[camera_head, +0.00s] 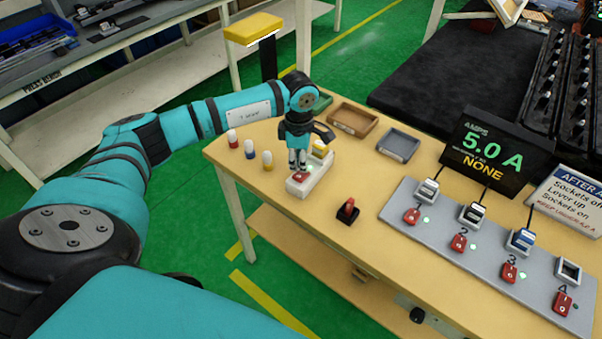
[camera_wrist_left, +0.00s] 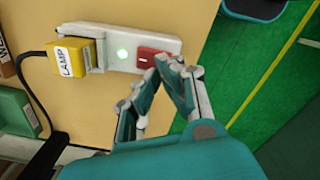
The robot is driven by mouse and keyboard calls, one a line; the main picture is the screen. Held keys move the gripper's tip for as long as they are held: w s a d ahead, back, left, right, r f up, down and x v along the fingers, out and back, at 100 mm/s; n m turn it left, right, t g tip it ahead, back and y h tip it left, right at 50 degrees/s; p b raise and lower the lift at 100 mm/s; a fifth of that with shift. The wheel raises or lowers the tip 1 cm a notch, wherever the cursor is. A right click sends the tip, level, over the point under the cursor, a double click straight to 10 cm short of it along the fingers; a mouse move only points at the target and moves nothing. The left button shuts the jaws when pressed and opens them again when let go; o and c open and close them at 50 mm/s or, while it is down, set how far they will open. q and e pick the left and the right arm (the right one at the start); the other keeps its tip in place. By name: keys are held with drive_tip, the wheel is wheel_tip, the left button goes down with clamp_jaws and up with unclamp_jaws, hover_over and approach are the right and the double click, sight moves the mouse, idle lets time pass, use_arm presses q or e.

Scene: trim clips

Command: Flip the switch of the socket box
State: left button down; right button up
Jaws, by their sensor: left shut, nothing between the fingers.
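The socket box (camera_head: 316,177) is a white block on the wooden table, near its left edge. My left gripper (camera_head: 298,166) is shut and empty, right over the red switch end. In the left wrist view its fingertips (camera_wrist_left: 171,64) are at the red switch's right edge; I cannot tell whether they touch it. My right gripper is not in view.
Several small bottles (camera_head: 249,149) stand left of the box. A red lever on a black base (camera_head: 347,210) is to its right. Trays (camera_head: 352,119) lie behind. A grey panel (camera_head: 480,250) with numbered sockets and a 5.0 A display (camera_head: 493,150) fill the right side.

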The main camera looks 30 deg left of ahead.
sight(299, 176)
use_arm(q)
drive_tip(key=shift+f+b, duration=1.45)
drive_tip(key=shift+f, duration=0.2)
idle(0.5)
drive_tip(key=shift+s+r, duration=0.1)
drive_tip(key=shift+r+p, duration=0.65)
drive_tip(key=shift+r, duration=0.2)
drive_tip(key=shift+r+p, duration=1.35)
drive_tip(key=shift+r, duration=1.25)
